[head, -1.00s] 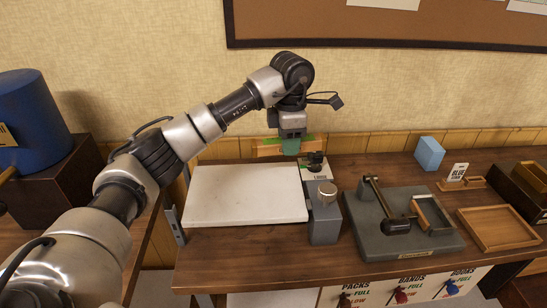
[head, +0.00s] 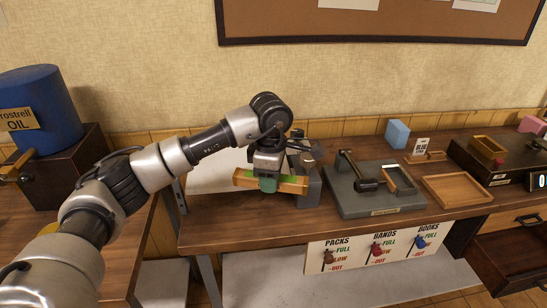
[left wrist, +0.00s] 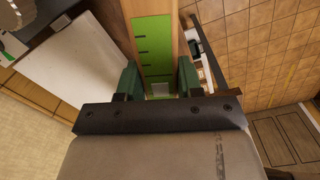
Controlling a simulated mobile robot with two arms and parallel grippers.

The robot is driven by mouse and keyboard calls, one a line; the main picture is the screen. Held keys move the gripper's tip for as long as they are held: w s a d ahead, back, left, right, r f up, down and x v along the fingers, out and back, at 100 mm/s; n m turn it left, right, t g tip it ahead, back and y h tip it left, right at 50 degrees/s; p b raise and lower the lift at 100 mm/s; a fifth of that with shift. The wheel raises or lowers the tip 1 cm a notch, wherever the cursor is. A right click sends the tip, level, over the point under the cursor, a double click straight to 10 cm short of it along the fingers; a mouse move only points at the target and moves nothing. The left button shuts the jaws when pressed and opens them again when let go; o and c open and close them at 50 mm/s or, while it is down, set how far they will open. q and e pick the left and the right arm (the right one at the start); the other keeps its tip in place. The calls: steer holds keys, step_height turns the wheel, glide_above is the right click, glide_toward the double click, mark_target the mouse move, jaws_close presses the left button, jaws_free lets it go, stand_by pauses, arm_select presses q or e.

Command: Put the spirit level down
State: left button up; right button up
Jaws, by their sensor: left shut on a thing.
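The spirit level is a wooden bar with a green middle (head: 245,179). It lies crosswise in my left gripper (head: 268,184), in front of the white slab (head: 212,178) and near the bench's front edge. In the left wrist view, the level's green face (left wrist: 153,45) runs away between the two dark green fingers of my left gripper (left wrist: 158,80), which are shut on it. I cannot tell whether the level touches the bench top. My gripper hides part of its middle. My right gripper is not in view.
The bench (head: 225,225) has bare wood along its front. A grey block (head: 309,182) stands just right of the level, with a grey press base (head: 375,200) beyond it. A wooden tray (head: 458,189) lies farther right. A lever panel (head: 345,252) hangs below the front edge.

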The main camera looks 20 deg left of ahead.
arm_select(q)
steer(key=s+d+f+m, duration=0.2)
steer(key=s+f+m, duration=0.8)
steer(key=s+f, duration=0.1)
steer(key=s+d+f+m, duration=0.2)
steer(key=s+f+m, duration=0.8)
steer(key=f, duration=0.1)
steer(key=shift+s+d+f+m, duration=0.25)
steer(key=shift+s+f+m, duration=0.1)
steer(key=shift+s+m, duration=0.05)
